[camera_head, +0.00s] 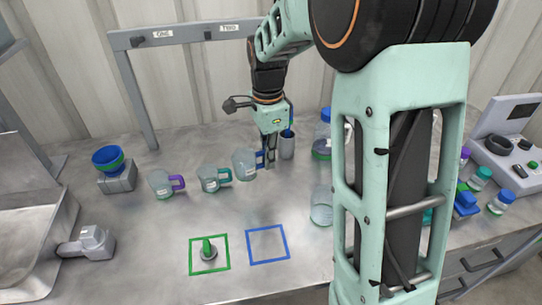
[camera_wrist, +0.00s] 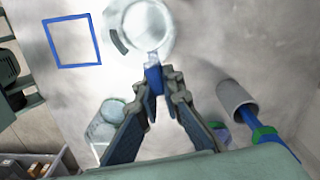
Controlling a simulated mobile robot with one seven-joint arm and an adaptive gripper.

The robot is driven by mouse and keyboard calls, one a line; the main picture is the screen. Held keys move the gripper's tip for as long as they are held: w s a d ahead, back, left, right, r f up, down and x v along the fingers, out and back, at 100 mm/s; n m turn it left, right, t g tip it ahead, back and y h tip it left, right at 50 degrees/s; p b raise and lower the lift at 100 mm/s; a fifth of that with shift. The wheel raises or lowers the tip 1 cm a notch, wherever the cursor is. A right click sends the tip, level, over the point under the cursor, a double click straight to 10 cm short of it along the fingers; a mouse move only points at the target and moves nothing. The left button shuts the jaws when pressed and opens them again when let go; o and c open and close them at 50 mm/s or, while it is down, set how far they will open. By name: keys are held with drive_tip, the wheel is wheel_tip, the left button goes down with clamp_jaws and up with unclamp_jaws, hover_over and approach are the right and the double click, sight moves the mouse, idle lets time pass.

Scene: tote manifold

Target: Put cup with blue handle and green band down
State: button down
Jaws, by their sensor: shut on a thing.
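The cup with the blue handle (camera_head: 244,164) is a clear cup in the middle of the steel table, upright. My gripper (camera_head: 270,163) is at its right side, pointing down, shut on the blue handle. In the wrist view the cup (camera_wrist: 140,24) shows from above, with its blue handle (camera_wrist: 152,79) between my fingertips (camera_wrist: 158,80). A dark greenish patch shows at the cup's side; I cannot see a whole band. I cannot tell whether the cup's base touches the table.
A teal-handled cup (camera_head: 210,179) and a purple-handled cup (camera_head: 161,184) stand to the left. A grey holder (camera_head: 287,147) stands close right of my gripper. A blue square outline (camera_head: 268,261) is empty; a green one (camera_head: 193,257) holds a green-topped item. A clear jar (camera_head: 321,207) stands right.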

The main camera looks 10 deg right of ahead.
hover_over(277, 177)
wheel_tip(277, 177, down, 6)
drive_tip(key=shift+s+a+r, duration=0.1)
drive_tip(key=shift+a, duration=0.05)
drive_tip(key=f, duration=0.3)
drive_tip(key=shift+w+f, duration=0.15)
drive_tip(key=shift+w, duration=0.05)
drive_tip(key=c, duration=2.5)
unclamp_jaws()
drive_tip(key=shift+f, duration=0.2)
drive_tip(key=shift+c, duration=0.2)
drive_tip(key=o, duration=0.4)
drive_tip(key=shift+o, duration=0.2)
wheel_tip(277, 177, up, 11)
